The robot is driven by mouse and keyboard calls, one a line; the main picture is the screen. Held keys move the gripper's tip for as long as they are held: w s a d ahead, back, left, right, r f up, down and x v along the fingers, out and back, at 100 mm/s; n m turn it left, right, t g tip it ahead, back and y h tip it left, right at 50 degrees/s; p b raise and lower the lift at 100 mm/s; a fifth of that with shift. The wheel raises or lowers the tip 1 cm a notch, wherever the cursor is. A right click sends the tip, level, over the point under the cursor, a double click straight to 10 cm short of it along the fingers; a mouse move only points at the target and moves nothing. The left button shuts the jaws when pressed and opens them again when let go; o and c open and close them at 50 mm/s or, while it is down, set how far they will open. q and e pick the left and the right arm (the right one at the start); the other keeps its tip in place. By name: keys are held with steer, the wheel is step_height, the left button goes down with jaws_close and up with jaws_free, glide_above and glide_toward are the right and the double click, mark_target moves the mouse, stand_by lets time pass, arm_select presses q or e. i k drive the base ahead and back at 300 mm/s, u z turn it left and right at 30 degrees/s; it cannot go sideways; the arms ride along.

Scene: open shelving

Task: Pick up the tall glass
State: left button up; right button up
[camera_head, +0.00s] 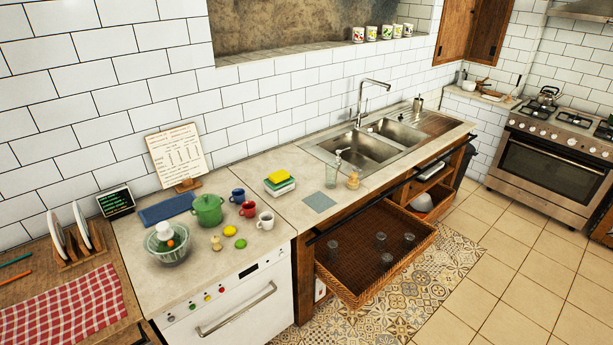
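Several clear drinking glasses stand in a pulled-out wicker drawer (358,299) below the counter. One glass (333,250) is at the drawer's left, near the cabinet. Another glass (380,241) is near the middle, with a glass (387,260) just in front of it. A further glass (408,240) is towards the right side. They are small and see-through in this view, so I cannot tell for sure which is the tallest. Neither of my grippers shows in the head view.
The counter above holds a sink (370,148), soap bottle (353,180), sponges (280,180), green pot (207,209), mugs (265,221) and a glass bowl (168,247). Tiled floor (490,265) lies open right of the drawer. An oven (550,165) stands at the far right.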

mark_target(331, 175)
steer(key=u, duration=0.25)
steer(key=i, duration=1.5)
steer(key=u, duration=0.5)
